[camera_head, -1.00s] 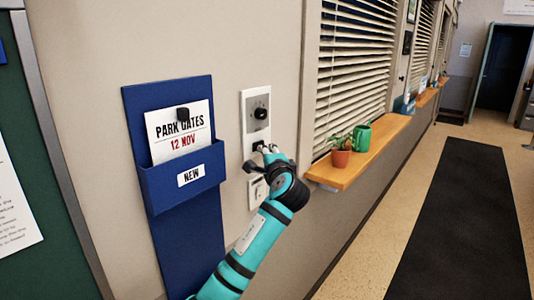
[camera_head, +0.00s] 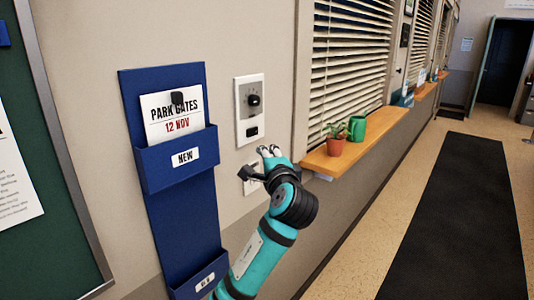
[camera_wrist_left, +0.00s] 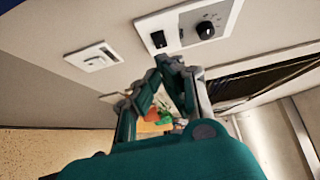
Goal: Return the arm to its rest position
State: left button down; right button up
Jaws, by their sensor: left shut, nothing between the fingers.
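My left gripper (camera_head: 268,152) is shut and empty, in front of the wall just below the white control panel (camera_head: 249,108). The panel has a black knob (camera_head: 254,100) and a dark rocker switch (camera_head: 252,132), both uncovered in the head view. In the left wrist view the closed fingers (camera_wrist_left: 170,62) show just below the panel's switch (camera_wrist_left: 158,39), and I cannot tell the exact gap. A lower white wall plate (camera_head: 250,180) is partly hidden behind the gripper. My right gripper is not in view.
A blue wall holder (camera_head: 182,215) with a "PARK GATES 12 NOV" card (camera_head: 172,115) hangs left of the arm. An orange sill (camera_head: 360,145) with a potted plant (camera_head: 336,139) and a green mug (camera_head: 357,128) juts out at right. The floor beyond holds a dark mat (camera_head: 455,220).

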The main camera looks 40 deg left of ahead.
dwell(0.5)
pick_arm(q)
jog(key=w+d+f+m+h, duration=0.1)
jog(key=w+d+f+h, duration=0.15)
jog(key=f, duration=0.95)
jog(key=w+d+f+m+h, duration=0.1)
jog(key=w+f+h, duration=0.2)
jog(key=f, duration=0.9)
jog(key=s+d+f+g+h, duration=0.1)
jog(key=s+f, duration=0.2)
jog(key=f, duration=0.7)
jog(key=s+d+f+g+h, duration=0.2)
jog(key=s+f, duration=0.1)
jog(key=f, duration=0.7)
jog(key=s+d+f+g+h, duration=0.1)
jog(key=s+f, duration=0.3)
jog(key=f, duration=0.6)
jog(key=s+d+f+n+g+h, duration=0.1)
jog(key=s+d+f+n+g, duration=0.2)
jog(key=s+f, duration=1.05)
jog(key=s+d+f+n+g+h, duration=0.2)
jog(key=s+f, duration=0.8)
jog(key=s, duration=0.6)
jog(key=s+d+f+n+g, duration=0.1)
jog(key=s+f, duration=0.1)
jog(key=s, duration=0.7)
jog(key=s+d+f+n+g, duration=0.1)
jog(key=s+f+n, duration=0.1)
jog(key=s, duration=0.6)
jog(key=shift+s+h, duration=0.35)
